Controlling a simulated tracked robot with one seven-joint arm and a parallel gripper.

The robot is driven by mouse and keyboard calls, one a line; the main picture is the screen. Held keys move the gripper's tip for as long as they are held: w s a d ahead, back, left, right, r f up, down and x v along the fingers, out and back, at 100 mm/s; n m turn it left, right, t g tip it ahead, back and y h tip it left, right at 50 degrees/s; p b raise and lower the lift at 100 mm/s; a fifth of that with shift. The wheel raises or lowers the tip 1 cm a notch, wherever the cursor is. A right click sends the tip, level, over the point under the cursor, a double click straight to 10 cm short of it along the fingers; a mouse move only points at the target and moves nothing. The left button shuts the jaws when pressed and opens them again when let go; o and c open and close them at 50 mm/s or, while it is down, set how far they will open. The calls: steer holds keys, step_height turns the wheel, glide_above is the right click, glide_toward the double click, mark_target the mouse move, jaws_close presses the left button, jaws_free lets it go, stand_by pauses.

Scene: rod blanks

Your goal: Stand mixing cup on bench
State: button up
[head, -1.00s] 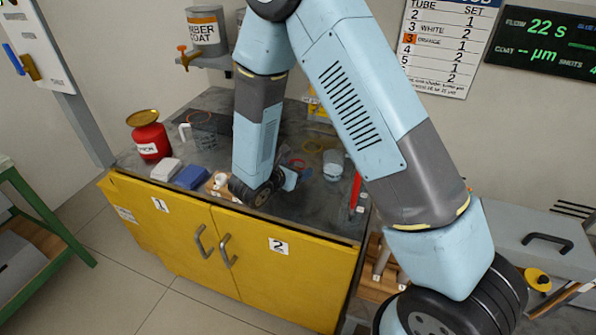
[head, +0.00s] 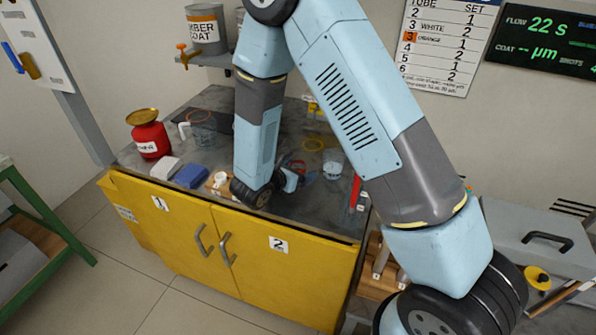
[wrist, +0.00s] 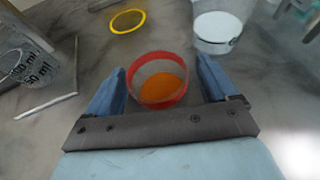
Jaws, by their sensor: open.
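A red-rimmed cup (wrist: 160,88) with orange contents appears upright on the grey bench (wrist: 55,98) in the wrist view. I take it as the mixing cup. My gripper (wrist: 160,66) is open, its two blue fingers on either side of the cup, with a visible gap at each side. In the head view, the red rim (head: 297,165) shows just behind my gripper (head: 308,181), low over the bench; my wrist hides part of this area. Whether the cup's base touches the bench is hard to tell.
A clear cup with whitish contents (wrist: 216,30) stands right of the red-rimmed cup. A yellow ring (wrist: 128,20) lies behind it. A marked clear jug (wrist: 22,60) is at left.

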steer(key=v, duration=1.2)
steer(key=shift+r, duration=0.1)
steer(key=s+d+r+m+g, duration=0.2)
steer(key=d+r+m+g, duration=0.6)
steer(key=d+r+m, duration=0.9)
steer(key=s+d+r+m+t+y, duration=0.2)
steer(key=s+d+r+m+y, duration=0.6)
steer(key=s+d+r+m, duration=0.3)
steer(key=shift+s+r+m+t, duration=0.35)
steer(key=shift+s+r, duration=0.5)
steer(key=shift+s, duration=0.35)
